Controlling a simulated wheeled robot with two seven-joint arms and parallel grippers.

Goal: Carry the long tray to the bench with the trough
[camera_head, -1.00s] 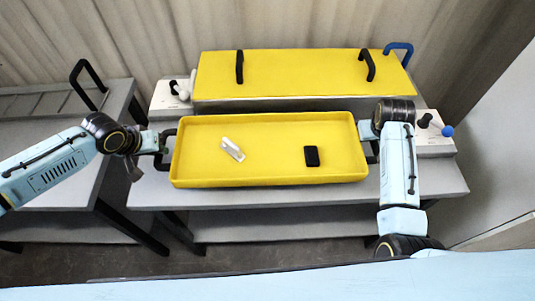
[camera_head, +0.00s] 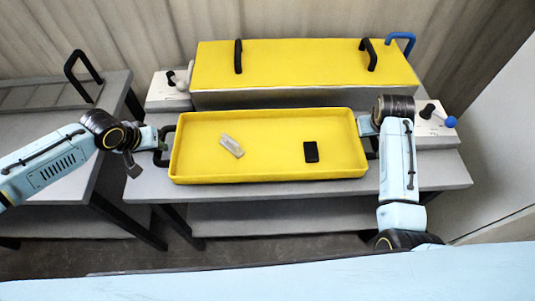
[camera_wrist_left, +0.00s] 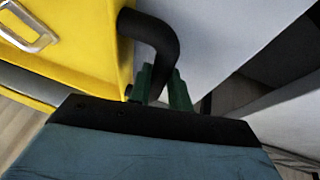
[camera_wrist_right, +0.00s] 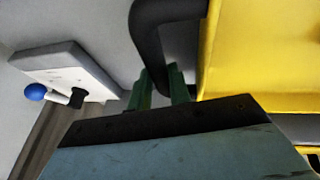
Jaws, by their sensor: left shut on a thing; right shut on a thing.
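The long yellow tray (camera_head: 270,172) is held level between my two arms, in front of the closed yellow-lidded box on the bench. A clear or whitish small item (camera_head: 231,146) and a black block (camera_head: 311,152) lie in it. My left gripper (camera_head: 160,145) is shut on the tray's left black handle, which shows in the left wrist view (camera_wrist_left: 158,35). My right gripper (camera_head: 371,140) is shut on the right black handle, seen in the right wrist view (camera_wrist_right: 150,35). Whether the tray touches the bench (camera_head: 440,178) is hard to tell.
The yellow-lidded box (camera_head: 300,62) has two black handles and a blue handle (camera_head: 401,42) at its right. Lever boxes stand left (camera_head: 165,92) and right (camera_head: 428,133). A second grey bench (camera_head: 50,145) with a black handle (camera_head: 80,72) stands at the left.

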